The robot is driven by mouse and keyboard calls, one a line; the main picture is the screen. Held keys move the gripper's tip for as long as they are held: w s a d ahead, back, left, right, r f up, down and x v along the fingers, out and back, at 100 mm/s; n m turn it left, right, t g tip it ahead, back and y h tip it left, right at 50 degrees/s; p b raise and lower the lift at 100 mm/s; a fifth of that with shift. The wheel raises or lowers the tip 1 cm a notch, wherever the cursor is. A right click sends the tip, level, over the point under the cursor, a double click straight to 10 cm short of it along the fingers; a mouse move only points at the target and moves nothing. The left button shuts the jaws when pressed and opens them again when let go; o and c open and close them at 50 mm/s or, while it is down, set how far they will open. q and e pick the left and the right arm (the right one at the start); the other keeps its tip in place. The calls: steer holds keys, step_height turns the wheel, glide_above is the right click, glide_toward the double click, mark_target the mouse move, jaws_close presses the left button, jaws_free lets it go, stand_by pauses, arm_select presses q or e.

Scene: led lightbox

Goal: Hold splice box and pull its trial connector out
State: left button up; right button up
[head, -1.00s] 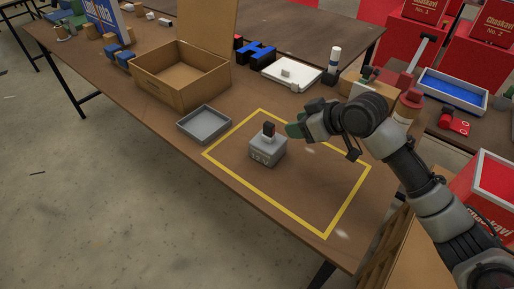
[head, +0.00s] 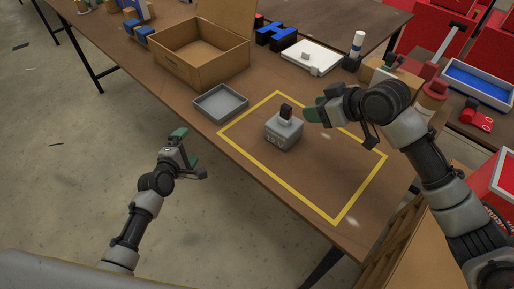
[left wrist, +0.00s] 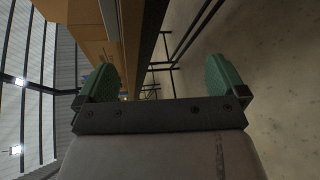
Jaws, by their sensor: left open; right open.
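The splice box (head: 284,134) is a small grey block with lettering on its front. It sits upright on the table inside the yellow taped rectangle. The trial connector (head: 286,113), a dark piece on a light base, stands on top of it. My right gripper (head: 318,111) is just right of the connector, apart from it, with green fingertips, open and empty. My left gripper (head: 182,147) is off the table's front edge, left of the box, open and empty. In the left wrist view its two green fingers (left wrist: 160,80) are spread wide with nothing between them.
An empty grey tray (head: 220,103) lies left of the yellow rectangle (head: 258,176). An open cardboard box (head: 187,67) stands behind it. A white board (head: 310,58) and a blue-and-black part (head: 276,35) lie further back. The front of the rectangle is clear.

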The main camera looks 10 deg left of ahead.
mark_target(283, 124)
arm_select(q)
step_height(283, 124, up, 11)
steer(key=w+n+t+h, duration=0.1)
steer(key=w+n+t, duration=0.1)
steer(key=n, duration=0.1)
steer(key=s+d+n+h, duration=0.1)
steer(key=d, duration=0.3)
steer(key=s+d+f+n+h, duration=0.1)
steer(key=d+n, duration=0.1)
steer(key=d, duration=0.2)
steer(key=s+d+n+h, duration=0.1)
steer(key=d+h, duration=0.1)
steer(key=d, duration=0.3)
steer(key=shift+d+f+n+g, duration=0.1)
steer(key=shift+f+n+g, duration=0.05)
steer(key=shift+n+g, duration=0.2)
steer(key=s+d+n, duration=0.1)
steer(key=d, duration=0.2)
steer(key=s+d+n+g+h, duration=0.1)
steer(key=d, duration=0.1)
steer(key=s+d+f+n+h, duration=0.1)
steer(key=d, duration=0.2)
steer(key=shift+s+d, duration=0.1)
steer(key=shift+d, duration=0.5)
steer(key=x, duration=1)
steer(key=shift+d+f, duration=0.15)
steer(key=shift+d, duration=0.05)
steer(key=shift+c, duration=0.5)
